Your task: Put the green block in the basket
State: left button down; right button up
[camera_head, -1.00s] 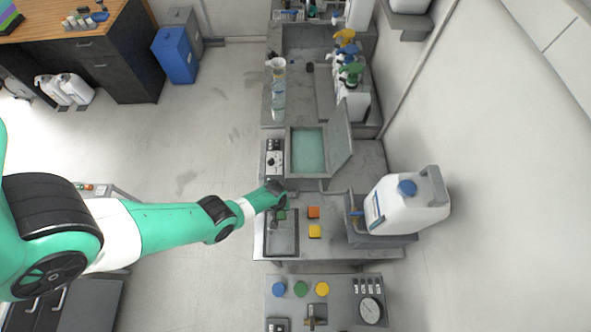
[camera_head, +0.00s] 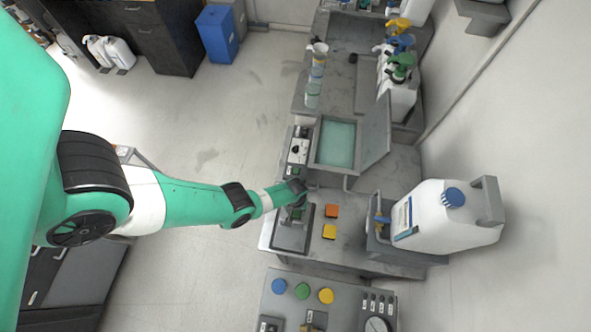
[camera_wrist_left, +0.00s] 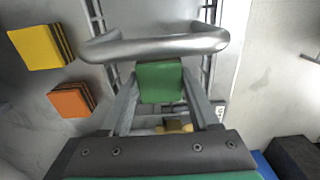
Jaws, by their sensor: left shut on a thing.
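My left gripper (camera_head: 298,208) is shut on the green block (camera_wrist_left: 160,82), which sits between the two fingers in the left wrist view. In the head view the green block (camera_head: 298,214) is small and partly covered by the gripper, over the far end of a shallow grey tray (camera_head: 291,240). A thick metal handle bar (camera_wrist_left: 155,47) crosses in front of the block in the wrist view. I cannot clearly make out a basket; an open tub with teal liquid (camera_head: 336,143) stands behind the gripper. My right gripper is not in view.
An orange block (camera_head: 331,211) and a yellow block (camera_head: 329,232) lie on the counter right of the tray. A large white canister (camera_head: 447,217) stands further right. The tub's raised lid (camera_head: 376,132) is on its right side. A button panel (camera_head: 345,295) is in front.

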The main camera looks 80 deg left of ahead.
pick_arm(q)
jog(key=shift+f, duration=0.35)
jog(key=shift+c, duration=0.6)
grip_release()
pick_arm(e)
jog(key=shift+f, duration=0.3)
pick_arm(q)
notch_tip(320, 180, up, 12)
jog(key=p, duration=1.2)
jog(key=shift+r, duration=0.2)
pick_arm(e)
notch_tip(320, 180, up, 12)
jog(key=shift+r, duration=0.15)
pick_arm(q)
jog(key=shift+w, duration=0.1)
